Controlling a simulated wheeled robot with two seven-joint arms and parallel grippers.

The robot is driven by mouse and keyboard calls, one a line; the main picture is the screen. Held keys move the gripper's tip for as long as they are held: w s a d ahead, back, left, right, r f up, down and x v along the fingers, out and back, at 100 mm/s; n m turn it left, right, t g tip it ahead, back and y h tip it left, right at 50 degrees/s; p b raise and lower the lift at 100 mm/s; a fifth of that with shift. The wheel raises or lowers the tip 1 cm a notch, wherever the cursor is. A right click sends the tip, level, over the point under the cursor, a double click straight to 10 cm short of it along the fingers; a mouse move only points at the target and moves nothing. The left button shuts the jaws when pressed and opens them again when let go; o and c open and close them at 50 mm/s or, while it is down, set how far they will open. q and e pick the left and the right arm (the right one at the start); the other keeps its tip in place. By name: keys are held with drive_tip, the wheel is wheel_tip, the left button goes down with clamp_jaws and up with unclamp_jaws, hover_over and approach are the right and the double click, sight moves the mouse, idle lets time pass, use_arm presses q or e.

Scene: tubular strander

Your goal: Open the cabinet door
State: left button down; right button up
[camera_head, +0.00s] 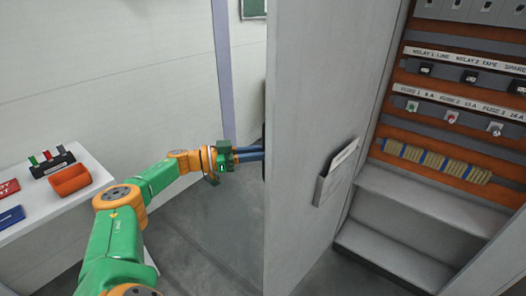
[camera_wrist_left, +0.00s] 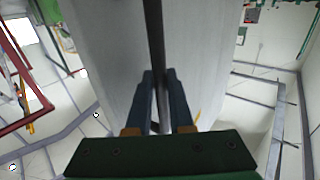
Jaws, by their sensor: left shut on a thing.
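The cabinet door (camera_head: 315,100) is a tall grey panel standing open, its inner face with a document pocket (camera_head: 336,175) towards me. The door also fills the middle of the left wrist view (camera_wrist_left: 120,60). My left gripper (camera_head: 252,154) reaches from the left to the door's outer side, and its fingertips are hidden behind the door edge. In the left wrist view, its blue fingers (camera_wrist_left: 160,85) are shut on a dark upright bar handle (camera_wrist_left: 154,35). The open cabinet (camera_head: 440,110) shows relay and fuse rows at the right. My right gripper is not in view.
A white table (camera_head: 95,190) at the left holds an orange bin (camera_head: 70,180), a dark rack (camera_head: 52,162) with coloured items, and red and blue pieces. Grey floor (camera_head: 215,240) lies clear between table and door. Grey steps (camera_head: 390,250) are below the cabinet panel.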

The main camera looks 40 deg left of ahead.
use_arm(q)
drive_tip(key=shift+a, duration=0.15)
drive_tip(key=shift+r, duration=0.1)
drive_tip(key=c, duration=0.9)
unclamp_jaws()
drive_tip(key=shift+w, duration=0.1)
drive_tip(key=shift+o, duration=0.5)
drive_tip(key=shift+w+d, duration=0.15)
drive_tip(key=shift+d, duration=0.1)
drive_tip(key=b+v, duration=0.3)
drive_tip(key=v, duration=0.4)
